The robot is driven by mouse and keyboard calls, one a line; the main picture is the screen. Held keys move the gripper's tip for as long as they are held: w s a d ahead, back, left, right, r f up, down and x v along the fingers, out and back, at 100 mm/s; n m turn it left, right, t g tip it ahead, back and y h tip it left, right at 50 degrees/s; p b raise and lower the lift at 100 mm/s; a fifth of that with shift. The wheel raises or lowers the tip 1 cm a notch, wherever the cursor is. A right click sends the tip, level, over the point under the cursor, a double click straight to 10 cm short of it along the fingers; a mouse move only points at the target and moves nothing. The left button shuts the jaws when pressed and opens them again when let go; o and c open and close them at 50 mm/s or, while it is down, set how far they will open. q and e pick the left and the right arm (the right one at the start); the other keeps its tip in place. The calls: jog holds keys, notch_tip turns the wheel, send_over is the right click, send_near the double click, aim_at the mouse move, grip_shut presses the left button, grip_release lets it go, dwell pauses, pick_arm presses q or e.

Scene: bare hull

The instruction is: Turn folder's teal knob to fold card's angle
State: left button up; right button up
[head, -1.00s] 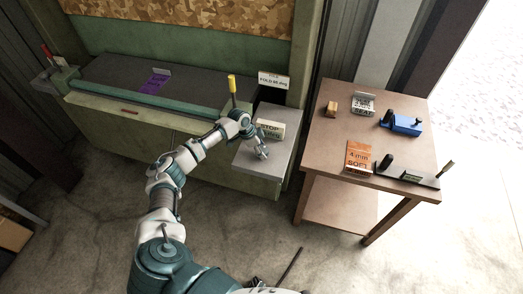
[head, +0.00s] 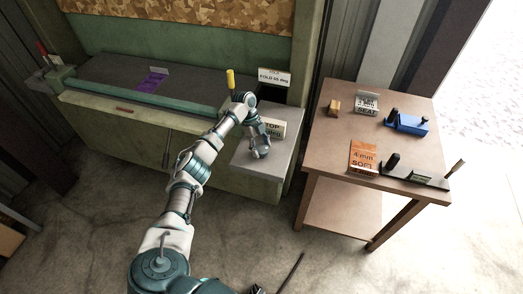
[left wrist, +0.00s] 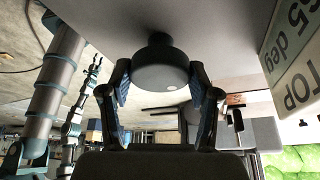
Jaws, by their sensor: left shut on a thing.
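The folder is a long green bench machine with a teal bar (head: 140,100) along its front edge. My left gripper (head: 261,152) is over the grey ledge (head: 240,165) at the folder's right end. In the left wrist view a round knob (left wrist: 160,68), dark in this light with one pale spot, sits between the two fingers. The fingers are shut on its sides. In the head view the gripper hides the knob. The fold card (head: 273,77) stands behind and appears to read FOLD 55 deg. A stop sign (head: 274,128) stands just behind the gripper; it also shows in the left wrist view (left wrist: 290,65). My right gripper is not in view.
A yellow-handled lever (head: 230,79) rises beside my left wrist. A purple piece (head: 153,82) lies on the folder's top. A brown table (head: 325,145) at right holds a blue tool (head: 408,123), an orange card (head: 363,157) and a black tool (head: 415,175). Floor between is clear.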

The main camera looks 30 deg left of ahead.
pick_arm(q)
jog(key=shift+f+m+b, duration=0.2)
jog(key=shift+m+b, duration=0.15)
jog(key=shift+m, duration=0.05)
dwell(0.4)
jog(key=o, duration=1.1)
jog(key=shift+a, duration=0.1)
jog(key=shift+o, duration=0.2)
jog(key=shift+w+g, duration=0.1)
jog(key=shift+g, duration=0.2)
jog(key=shift+a+r, duration=0.1)
jog(key=v, duration=1.1)
jog(key=shift+a+r, duration=0.2)
jog(key=shift+r, duration=0.15)
jog(key=shift+w, duration=0.1)
